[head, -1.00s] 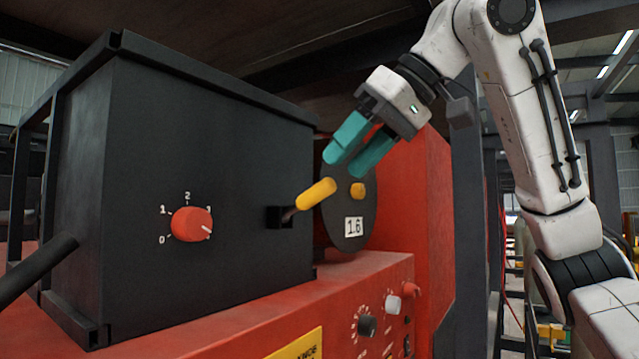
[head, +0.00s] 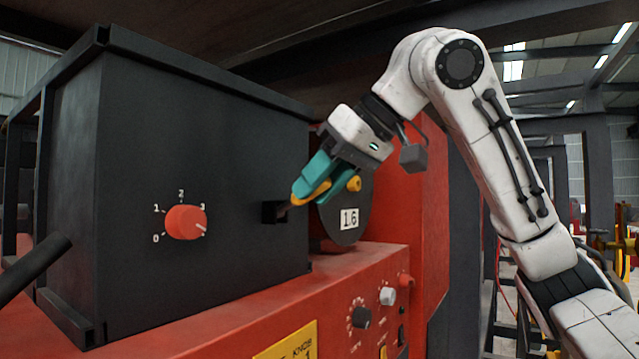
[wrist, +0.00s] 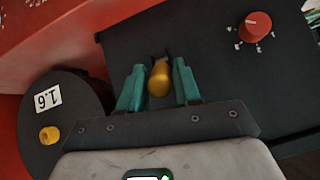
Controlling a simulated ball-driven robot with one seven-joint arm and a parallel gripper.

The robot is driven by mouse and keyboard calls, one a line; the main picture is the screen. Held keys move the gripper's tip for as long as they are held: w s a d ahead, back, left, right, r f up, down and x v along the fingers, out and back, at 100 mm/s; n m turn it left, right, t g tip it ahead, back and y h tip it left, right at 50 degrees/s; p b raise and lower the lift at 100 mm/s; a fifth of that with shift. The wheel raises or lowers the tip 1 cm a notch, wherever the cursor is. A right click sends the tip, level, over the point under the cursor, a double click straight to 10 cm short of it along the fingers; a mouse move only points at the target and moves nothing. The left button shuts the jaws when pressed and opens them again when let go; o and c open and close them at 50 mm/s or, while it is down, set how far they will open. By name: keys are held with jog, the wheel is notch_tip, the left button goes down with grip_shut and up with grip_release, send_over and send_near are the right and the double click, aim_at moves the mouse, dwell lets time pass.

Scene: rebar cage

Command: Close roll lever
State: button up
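The roll lever has a yellow handle (head: 312,190) on a dark stem that comes out of a slot in the side of the black box (head: 200,130). In the head view my gripper (head: 308,184) is down at the handle, with its teal fingers on both sides of it and hiding part of it. In the wrist view the yellow handle (wrist: 159,80) lies between the two teal fingers (wrist: 160,88), with a narrow gap visible on each side. The gripper is open around the handle.
A round dark disc (head: 345,205) labelled 1.6, with a yellow knob (head: 354,184), stands just behind the lever. A red dial (head: 186,222) is on the box face. The red panel (head: 370,280) below carries several small knobs.

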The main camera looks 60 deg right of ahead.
grip_shut()
jog(key=shift+f, duration=0.1)
dwell(0.3)
